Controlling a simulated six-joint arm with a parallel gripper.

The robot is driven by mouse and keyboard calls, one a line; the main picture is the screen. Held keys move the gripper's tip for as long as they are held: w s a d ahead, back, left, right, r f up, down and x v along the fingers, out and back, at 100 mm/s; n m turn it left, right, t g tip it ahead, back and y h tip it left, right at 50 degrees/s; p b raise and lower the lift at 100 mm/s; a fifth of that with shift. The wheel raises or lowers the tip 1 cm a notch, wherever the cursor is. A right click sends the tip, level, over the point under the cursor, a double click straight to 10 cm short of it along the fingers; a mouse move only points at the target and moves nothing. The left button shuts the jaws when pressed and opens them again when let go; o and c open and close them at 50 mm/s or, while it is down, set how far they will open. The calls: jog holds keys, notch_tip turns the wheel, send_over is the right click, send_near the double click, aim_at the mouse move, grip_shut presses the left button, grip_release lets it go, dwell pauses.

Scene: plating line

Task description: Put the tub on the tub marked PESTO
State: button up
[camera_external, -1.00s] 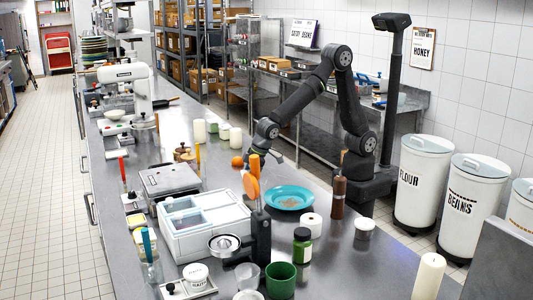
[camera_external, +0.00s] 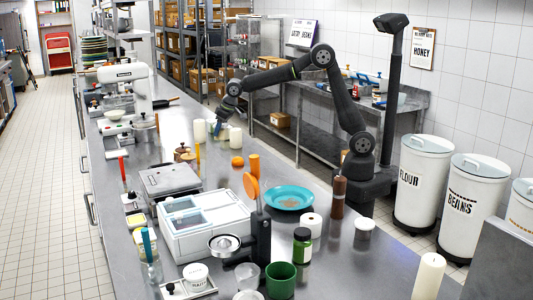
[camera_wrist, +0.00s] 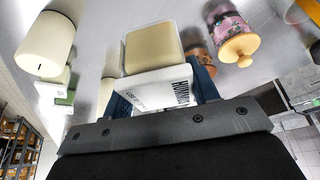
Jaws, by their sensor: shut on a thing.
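My gripper (camera_external: 221,116) is at the back of the counter, low over a group of pale tubs and candles. In the wrist view my gripper (camera_wrist: 160,92) is shut on a tub with a white labelled side (camera_wrist: 165,88) and a square yellowish face (camera_wrist: 152,48). The label's dark lettering is only partly readable. Small tubs with green parts (camera_wrist: 65,97) are at the left of the wrist view; no PESTO marking is readable.
A cream candle (camera_external: 200,132) stands left of my gripper. A pink patterned jar with a wooden lid (camera_wrist: 232,35) is at the upper right of the wrist view.

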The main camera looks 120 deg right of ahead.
jog(key=shift+s+d+r, duration=0.2)
jog(key=shift+s+d, duration=0.05)
jog(key=shift+d, duration=0.35)
jog(key=shift+s+d+r, duration=0.15)
jog(key=shift+s+d, duration=0.1)
jog(key=shift+d, duration=0.35)
jog(key=w+a+f, duration=0.2)
jog(key=w, duration=0.1)
jog(key=w+a+f, duration=0.2)
jog(key=w, duration=0.1)
jog(key=w+a+f, duration=0.1)
jog(key=w+f, duration=0.1)
jog(key=w, duration=0.1)
jog(key=shift+w+a+f, duration=0.2)
jog(key=shift+a+f, duration=0.15)
jog(key=shift+a, duration=0.05)
jog(key=shift+w+f, duration=0.1)
jog(key=shift+f, duration=1.95)
jog(key=shift+f, duration=0.15)
jog(key=o, duration=1.1)
